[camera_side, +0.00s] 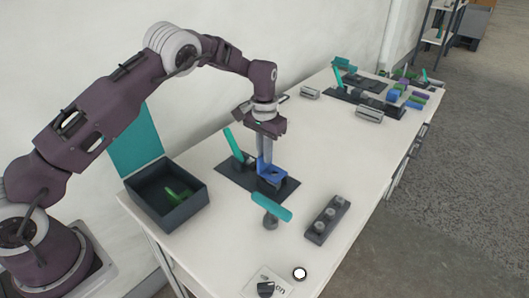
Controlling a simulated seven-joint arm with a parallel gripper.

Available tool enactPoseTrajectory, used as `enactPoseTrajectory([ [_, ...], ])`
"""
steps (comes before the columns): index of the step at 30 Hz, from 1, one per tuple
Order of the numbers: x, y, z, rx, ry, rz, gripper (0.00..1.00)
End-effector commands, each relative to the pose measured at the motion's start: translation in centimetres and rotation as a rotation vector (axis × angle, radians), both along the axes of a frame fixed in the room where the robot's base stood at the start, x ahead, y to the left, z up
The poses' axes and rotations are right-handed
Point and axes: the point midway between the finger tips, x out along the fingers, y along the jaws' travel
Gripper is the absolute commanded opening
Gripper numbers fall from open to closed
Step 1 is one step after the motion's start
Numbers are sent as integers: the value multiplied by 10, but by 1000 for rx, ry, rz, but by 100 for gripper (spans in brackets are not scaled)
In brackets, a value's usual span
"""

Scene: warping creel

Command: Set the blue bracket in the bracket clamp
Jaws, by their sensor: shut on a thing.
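The blue bracket (273,173) is in the middle of the table, at a dark block on the black base plate (236,181). My gripper (264,155) points down and is shut on the bracket's upright part. I take the black plate with its raised teal lever (233,144) to be the bracket clamp; the lever stands tilted to the left of my gripper. Whether the bracket touches the block or is a little above it, I cannot tell. The fingers hide part of the bracket.
An open dark box (167,207) with a teal lid and a green piece inside stands at left. A teal-topped grey post (271,208) is in front of the plate. A dark block with grey pegs (326,219) is at right. More fixtures (366,95) stand at the far end.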

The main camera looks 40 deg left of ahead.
Motion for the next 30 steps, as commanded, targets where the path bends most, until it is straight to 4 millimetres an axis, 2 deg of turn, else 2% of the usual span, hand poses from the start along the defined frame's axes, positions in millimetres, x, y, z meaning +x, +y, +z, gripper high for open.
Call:
enactPoseTrajectory([
  [28, 0, 0, -13, 0, 0, 0, 0],
  [29, 0, 0, -13, 0, 0, -1, 14],
  [30, 0, 0, -13, 0, 0, 0, 22],
])
